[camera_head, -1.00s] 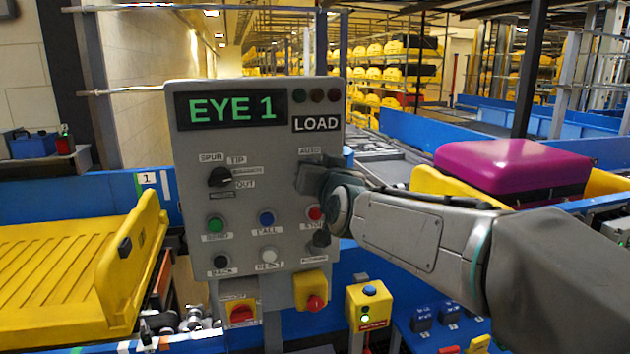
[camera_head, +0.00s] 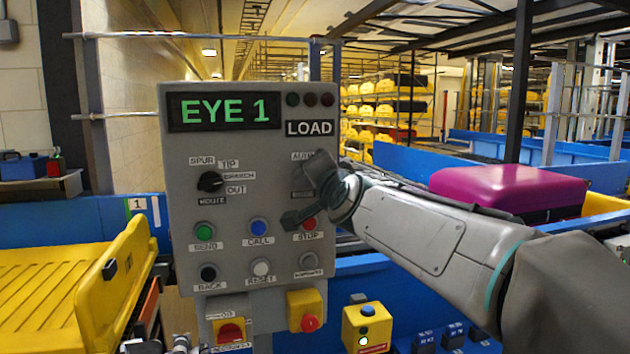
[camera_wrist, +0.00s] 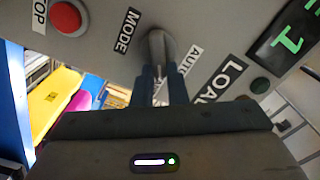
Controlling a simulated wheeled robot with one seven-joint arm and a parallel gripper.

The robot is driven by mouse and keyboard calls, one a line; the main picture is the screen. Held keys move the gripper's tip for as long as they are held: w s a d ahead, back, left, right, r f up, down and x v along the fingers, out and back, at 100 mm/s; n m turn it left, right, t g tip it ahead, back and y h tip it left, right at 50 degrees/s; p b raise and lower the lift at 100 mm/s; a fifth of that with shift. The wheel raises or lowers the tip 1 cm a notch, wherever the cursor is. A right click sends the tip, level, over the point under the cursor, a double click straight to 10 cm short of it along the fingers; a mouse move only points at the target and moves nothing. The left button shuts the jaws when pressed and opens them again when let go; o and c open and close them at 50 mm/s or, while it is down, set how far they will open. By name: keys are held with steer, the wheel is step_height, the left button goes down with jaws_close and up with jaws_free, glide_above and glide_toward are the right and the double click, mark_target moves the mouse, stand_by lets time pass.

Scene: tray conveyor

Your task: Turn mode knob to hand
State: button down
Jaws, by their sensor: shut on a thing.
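The grey control panel (camera_head: 235,290) stands upright, with a green "EYE 1" display (camera_head: 225,111) and a "LOAD" label. The mode knob (camera_wrist: 160,44) is a grey knob between the "MODE" and "AUTO" labels in the wrist view. My gripper (camera_wrist: 162,75) is shut on it, with one dark finger on each side. In the head view my gripper (camera_head: 303,192) covers the knob at the panel's right side, below the "AUTO" label. The knob's pointer direction cannot be told clearly.
A black selector knob (camera_head: 210,182) is at the panel's left. The red stop button (camera_head: 308,224) sits close below my gripper, beside blue call (camera_head: 258,226) and green send (camera_head: 204,230) buttons. A yellow tray (camera_head: 110,285) is left; a magenta suitcase (camera_head: 510,190) is right.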

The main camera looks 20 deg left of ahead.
steer(key=shift+f+m, duration=0.1)
steer(key=shift+m, duration=0.2)
stand_by(0.4)
steer(key=c, duration=1.4)
jaws_free()
steer(key=shift+a, duration=0.1)
steer(key=shift+c, duration=0.2)
steer(key=shift+s, duration=0.1)
steer(key=b+v, duration=0.5)
steer(key=v, duration=0.8)
steer(key=shift+s+d, duration=0.25)
steer(key=shift+s, duration=0.1)
